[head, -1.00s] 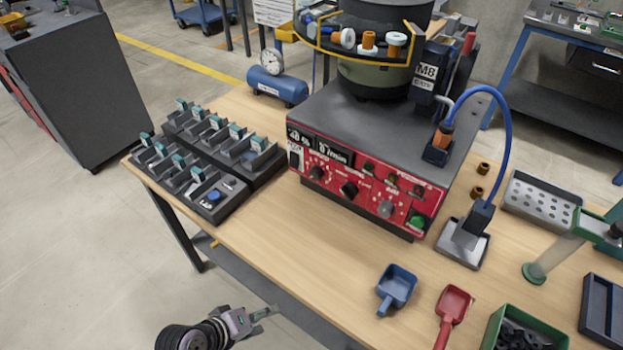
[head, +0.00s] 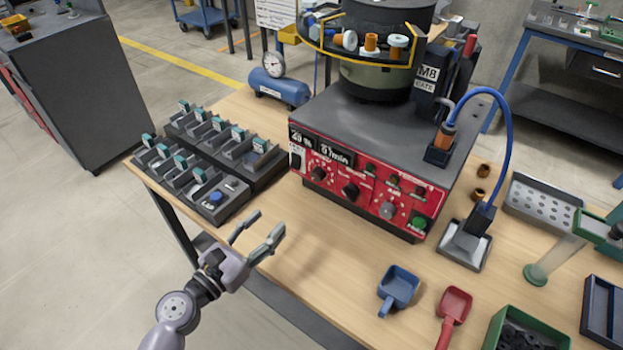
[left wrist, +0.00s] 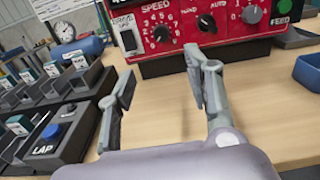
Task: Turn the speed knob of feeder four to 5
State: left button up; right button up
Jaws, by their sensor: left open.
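The feeder's red front panel (head: 367,187) faces the table's near edge, below a grey box top. The speed knob (head: 318,173) is the black knob at the panel's left. In the left wrist view the speed knob (left wrist: 162,33) sits within a ring of white numbers under the word SPEED. I cannot make out its exact setting. My left gripper (head: 258,229) is open and empty, short of the panel, over the table's front edge. In the left wrist view its fingers (left wrist: 160,90) are apart, with the knob beyond them. My right gripper is not in view.
Black slotted racks (head: 212,150) stand left of the feeder, with a blue LAP button (head: 215,196). A blue scoop (head: 399,287) and a red scoop (head: 454,305) lie at front right.

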aim_at(315, 177)
pick_arm(q)
jog(key=p+x, duration=0.1)
jog(key=x, duration=1.5)
jog(key=shift+w+d, duration=0.3)
jog(key=shift+c, duration=0.6)
grip_shut()
